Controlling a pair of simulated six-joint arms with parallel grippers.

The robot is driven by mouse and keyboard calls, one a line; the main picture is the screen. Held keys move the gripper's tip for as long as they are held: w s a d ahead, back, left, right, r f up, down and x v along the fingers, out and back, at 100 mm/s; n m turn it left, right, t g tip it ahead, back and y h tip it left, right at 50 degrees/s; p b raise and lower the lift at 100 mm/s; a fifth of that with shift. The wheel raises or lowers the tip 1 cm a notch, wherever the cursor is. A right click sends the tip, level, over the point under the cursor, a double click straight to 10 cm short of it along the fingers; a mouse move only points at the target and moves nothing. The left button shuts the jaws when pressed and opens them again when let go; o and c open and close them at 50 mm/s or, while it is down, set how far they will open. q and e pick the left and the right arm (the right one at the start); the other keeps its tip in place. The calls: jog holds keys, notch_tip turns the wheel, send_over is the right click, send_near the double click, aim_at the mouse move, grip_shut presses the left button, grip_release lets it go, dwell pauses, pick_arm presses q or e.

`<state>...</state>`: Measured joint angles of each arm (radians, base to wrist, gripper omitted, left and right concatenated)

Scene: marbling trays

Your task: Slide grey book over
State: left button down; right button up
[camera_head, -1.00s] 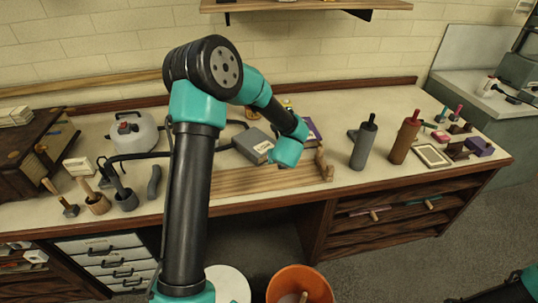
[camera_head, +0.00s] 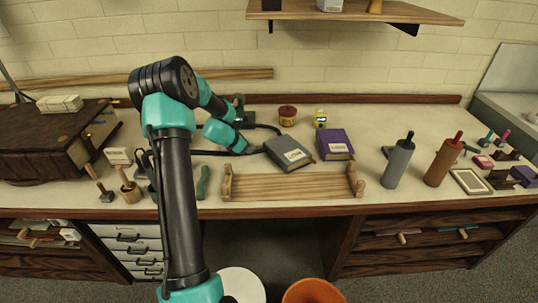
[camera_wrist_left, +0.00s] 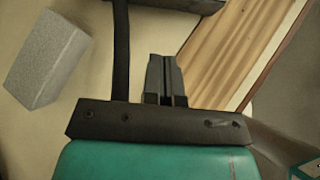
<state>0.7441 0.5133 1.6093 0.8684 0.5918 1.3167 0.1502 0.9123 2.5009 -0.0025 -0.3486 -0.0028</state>
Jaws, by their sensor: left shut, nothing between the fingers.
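The grey book (camera_head: 283,149) lies flat on the bench, turned at an angle, with a pale label on its cover. A purple book (camera_head: 335,144) lies to its right, close to it. My left gripper (camera_head: 256,149) is just left of the grey book, low over the bench; I cannot tell whether it touches the book. In the left wrist view its two fingers (camera_wrist_left: 163,75) are together with nothing between them. A grey block (camera_wrist_left: 47,60) shows at the upper left there; I cannot tell what it is. My right gripper is out of view.
A wooden rack (camera_head: 290,188) lies along the bench front before the books. A grey bottle (camera_head: 398,162) and a brown bottle (camera_head: 443,162) stand to the right. A round jar (camera_head: 287,115) and a yellow item (camera_head: 320,118) stand behind.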

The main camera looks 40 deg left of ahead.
aim_at(274, 156)
pick_arm(q)
jog(key=shift+s+a+r+m, duration=0.15)
jog(key=shift+s+a+m, duration=0.35)
jog(key=shift+s, duration=0.3)
jog(key=x, duration=1)
jog(key=shift+w+d, duration=0.1)
jog(key=shift+d, duration=0.1)
jog(key=shift+w+d, duration=0.25)
jog(key=shift+w, duration=0.3)
jog(key=shift+w+d, duration=0.2)
jog(key=shift+w, duration=0.35)
jog(key=shift+w+d, duration=0.2)
jog(key=shift+w, duration=0.45)
